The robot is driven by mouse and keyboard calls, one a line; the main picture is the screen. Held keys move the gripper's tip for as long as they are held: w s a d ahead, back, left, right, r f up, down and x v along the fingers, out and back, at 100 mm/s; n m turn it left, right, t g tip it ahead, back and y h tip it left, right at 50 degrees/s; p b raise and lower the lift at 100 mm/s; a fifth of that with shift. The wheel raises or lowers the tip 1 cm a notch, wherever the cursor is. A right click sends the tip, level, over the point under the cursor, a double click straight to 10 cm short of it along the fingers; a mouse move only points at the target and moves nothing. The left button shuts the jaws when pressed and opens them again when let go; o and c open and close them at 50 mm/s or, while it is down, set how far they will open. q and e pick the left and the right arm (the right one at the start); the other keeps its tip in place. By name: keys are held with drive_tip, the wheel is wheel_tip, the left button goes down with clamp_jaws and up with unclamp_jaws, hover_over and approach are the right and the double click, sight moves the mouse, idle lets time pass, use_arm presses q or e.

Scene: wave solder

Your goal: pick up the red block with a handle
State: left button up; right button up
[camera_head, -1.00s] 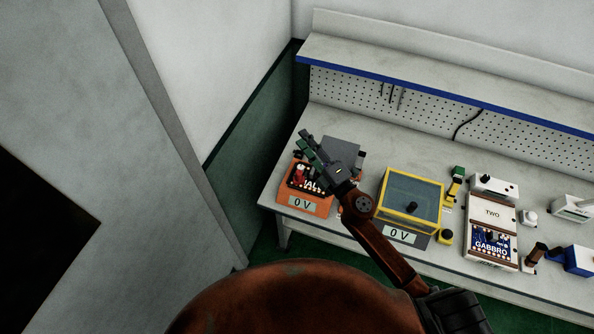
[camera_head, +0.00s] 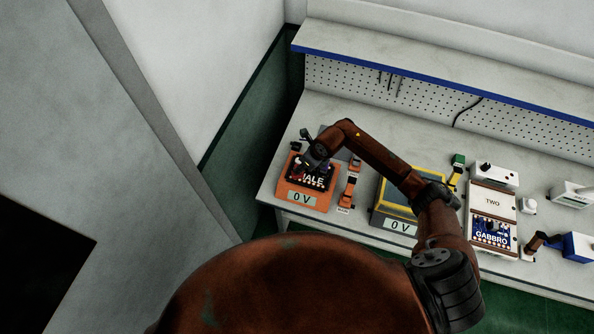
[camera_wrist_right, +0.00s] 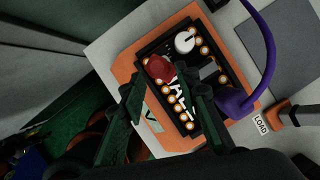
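A red block (camera_wrist_right: 158,69) sits on the black panel of an orange unit (camera_wrist_right: 117,58). A handle on it is not clear. My right gripper (camera_wrist_right: 163,84) is open, its two dark green fingers on either side of the near part of the block in the wrist view. I cannot tell whether they touch it. In the head view my right gripper (camera_head: 307,158) is over the orange unit (camera_head: 322,204), partly hidden by my arm. The red block (camera_head: 296,170) shows only as a small patch there. My left gripper is not in view.
A white knob (camera_wrist_right: 184,42) and brass-coloured terminals surround the block. A purple cable (camera_wrist_right: 262,60) loops at the right. An orange lever switch (camera_head: 349,183) and a yellow-framed box (camera_head: 382,190) stand to the right on the bench.

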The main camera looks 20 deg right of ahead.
drive_tip(key=p+x, duration=0.1)
drive_tip(key=x, duration=0.4)
drive_tip(key=shift+w+a, duration=0.1)
drive_tip(key=shift+a, duration=0.1)
clamp_jaws()
